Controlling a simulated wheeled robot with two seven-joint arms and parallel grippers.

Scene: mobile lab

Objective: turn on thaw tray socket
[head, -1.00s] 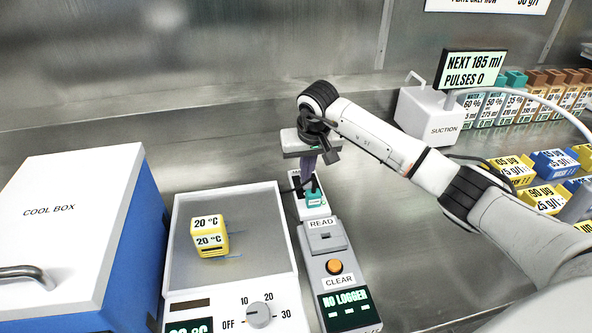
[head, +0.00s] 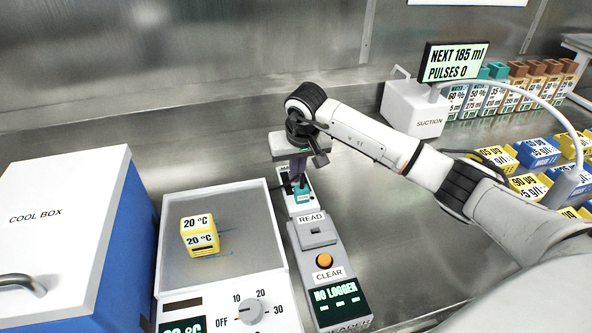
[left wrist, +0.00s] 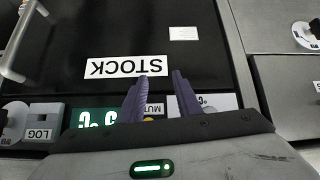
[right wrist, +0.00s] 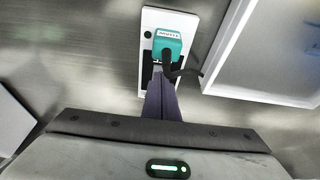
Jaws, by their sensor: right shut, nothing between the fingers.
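The white socket (head: 287,174) stands behind the grey reader, with a teal plug (head: 303,195) in it. In the right wrist view the socket plate (right wrist: 165,20) holds the teal plug (right wrist: 172,42) with its dark cable. My right gripper (head: 299,182) is shut and empty, its purple fingers pointing down at the socket. In the right wrist view the fingertips (right wrist: 157,75) lie over a dark part of the plate beside the plug; contact cannot be told. The switch is mostly hidden. My left gripper (left wrist: 160,85) is open and empty, facing a dark panel marked STOCK.
A tray (head: 170,235) with a yellow 20 °C block (head: 199,237) and a dial (head: 250,311) is left of the reader (head: 318,255). The cool box (head: 60,215) is far left. The suction unit (head: 413,108) and reagent boxes are right. Steel counter between is clear.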

